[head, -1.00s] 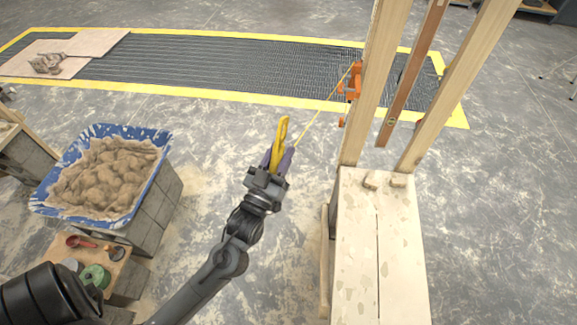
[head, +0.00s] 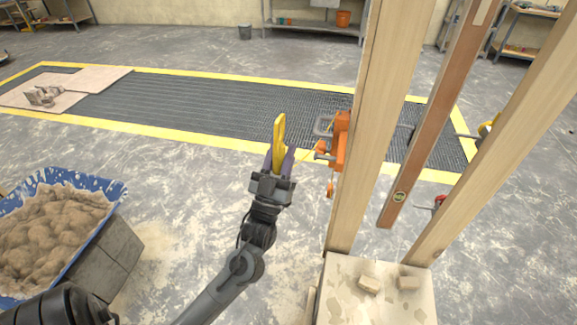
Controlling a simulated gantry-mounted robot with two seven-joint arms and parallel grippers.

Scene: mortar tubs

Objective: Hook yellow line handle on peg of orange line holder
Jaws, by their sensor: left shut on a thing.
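My left gripper (head: 277,163) is shut on the yellow line handle (head: 279,138), which stands up above the fingers. The orange line holder (head: 340,140) is fixed to the left side of the left wooden post (head: 377,120), to the right of my gripper. A peg (head: 322,156) sticks out from the holder towards the left. A short stretch of yellow line (head: 309,156) runs between the handle and the holder. The handle is apart from the peg, with a gap between them. My right gripper is not in view.
A blue tub of mortar (head: 108,185) stands on grey blocks at the left. A brown level (head: 440,115) hangs between the posts. The floor around my gripper is clear.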

